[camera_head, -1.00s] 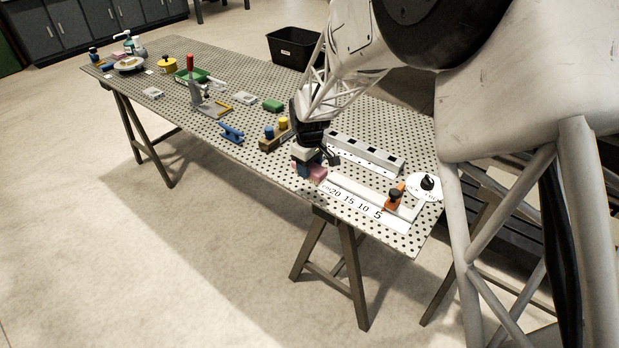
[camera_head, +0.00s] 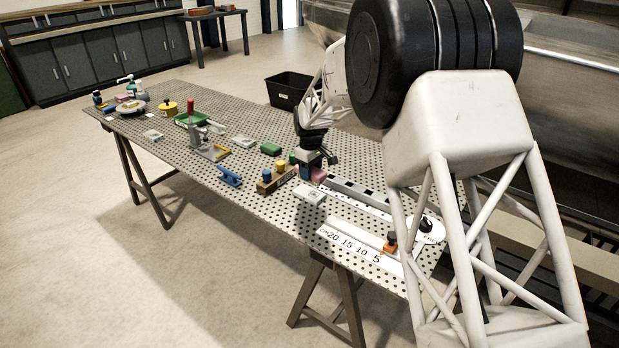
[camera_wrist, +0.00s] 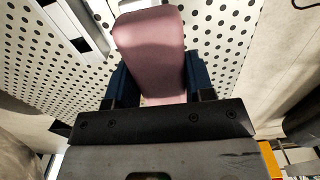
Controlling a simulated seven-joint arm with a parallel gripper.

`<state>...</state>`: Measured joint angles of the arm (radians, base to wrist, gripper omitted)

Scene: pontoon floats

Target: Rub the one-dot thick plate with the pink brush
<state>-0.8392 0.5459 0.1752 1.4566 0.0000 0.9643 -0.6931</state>
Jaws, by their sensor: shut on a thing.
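In the wrist view the brush (camera_wrist: 150,45) is a rounded pink block between the dark blue fingers of my gripper (camera_wrist: 152,85). A light grey plate (camera_head: 309,194) lies just in front of and below the brush. The brush looks apart from it, but the height gap is hard to judge. Other pale plates lie farther left, one near the middle (camera_head: 243,142) and one near the edge (camera_head: 152,135). Dots on the plates are too small to read.
A wooden block with yellow and blue pegs (camera_head: 277,178) stands left of my gripper. A slotted grey rail (camera_head: 355,194) lies to its right. A numbered ruler (camera_head: 350,246) lies at the near right. A green block (camera_head: 271,148) and blue handle (camera_head: 229,176) lie left.

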